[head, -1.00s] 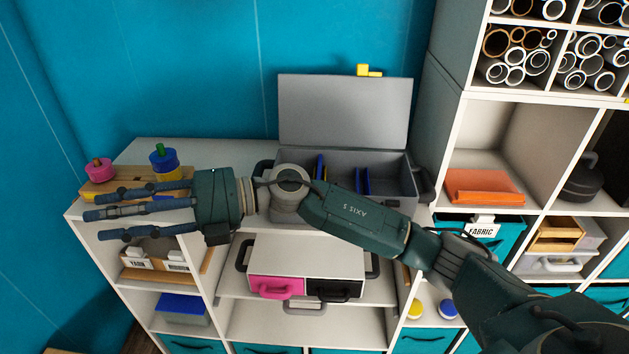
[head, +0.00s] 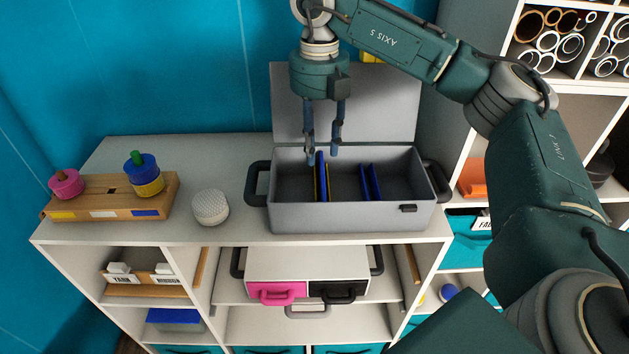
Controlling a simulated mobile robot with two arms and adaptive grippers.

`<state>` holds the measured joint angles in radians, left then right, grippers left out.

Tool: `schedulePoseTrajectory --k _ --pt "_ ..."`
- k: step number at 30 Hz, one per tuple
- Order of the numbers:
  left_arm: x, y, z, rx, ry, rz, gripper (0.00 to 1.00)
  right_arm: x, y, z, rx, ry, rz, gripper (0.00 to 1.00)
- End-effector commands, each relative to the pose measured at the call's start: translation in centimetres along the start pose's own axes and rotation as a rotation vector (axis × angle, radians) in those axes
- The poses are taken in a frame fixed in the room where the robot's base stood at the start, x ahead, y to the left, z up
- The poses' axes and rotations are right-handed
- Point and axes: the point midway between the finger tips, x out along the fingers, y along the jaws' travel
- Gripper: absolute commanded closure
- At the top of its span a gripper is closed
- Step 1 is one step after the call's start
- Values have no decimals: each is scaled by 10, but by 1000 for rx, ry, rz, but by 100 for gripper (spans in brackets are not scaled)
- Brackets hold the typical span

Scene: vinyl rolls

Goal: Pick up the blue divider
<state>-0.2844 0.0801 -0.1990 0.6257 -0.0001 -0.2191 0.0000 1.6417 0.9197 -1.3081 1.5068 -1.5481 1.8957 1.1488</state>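In the head view, blue dividers stand upright in an open grey box (head: 350,217) on the shelf top. One blue divider (head: 322,180) is on the left, close beside a thin yellow one (head: 315,185). Two more blue dividers (head: 369,183) stand side by side near the middle. My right gripper (head: 322,160) points down over the box's left part. Its fingers are apart, at the top of the left blue divider, with a gap showing on the right. I cannot tell whether a finger touches it. My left gripper is not in view.
The box's raised lid (head: 390,105) stands behind my gripper. A grey textured cylinder (head: 210,207) and a wooden rack (head: 108,198) with coloured spools are to the left. The shelf top between rack and box is otherwise clear.

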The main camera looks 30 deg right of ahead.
Motion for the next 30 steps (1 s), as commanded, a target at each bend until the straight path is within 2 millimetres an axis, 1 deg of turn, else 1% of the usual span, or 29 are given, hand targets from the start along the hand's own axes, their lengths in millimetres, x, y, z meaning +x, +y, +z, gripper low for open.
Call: schedulePoseTrajectory --k 2,4,9,12,15,16,19,23,27,28,29,30 --pt "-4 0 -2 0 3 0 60 11 -1 0 0 2 -1 64" --pt "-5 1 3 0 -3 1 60 20 0 0 -1 0 1 64" --pt "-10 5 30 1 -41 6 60 32 0 -1 -1 1 1 64" --pt "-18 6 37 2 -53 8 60 43 1 -4 -3 2 -1 64" --pt "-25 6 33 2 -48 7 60 58 2 -6 -2 3 1 64" --pt "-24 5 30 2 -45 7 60 64 2 -6 -1 2 1 64" --pt "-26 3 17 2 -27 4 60 75 2 -5 -1 1 2 64" --pt "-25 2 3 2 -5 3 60 80 3 -5 -1 -1 4 64" --pt "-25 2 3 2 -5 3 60 80 3 -5 -2 -1 4 64" --pt "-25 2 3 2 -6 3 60 80 3 -5 -2 -1 4 66" --pt "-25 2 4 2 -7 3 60 80 3 -5 -2 -1 4 72" --pt "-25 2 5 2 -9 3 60 80 3 -5 -2 -1 4 80"
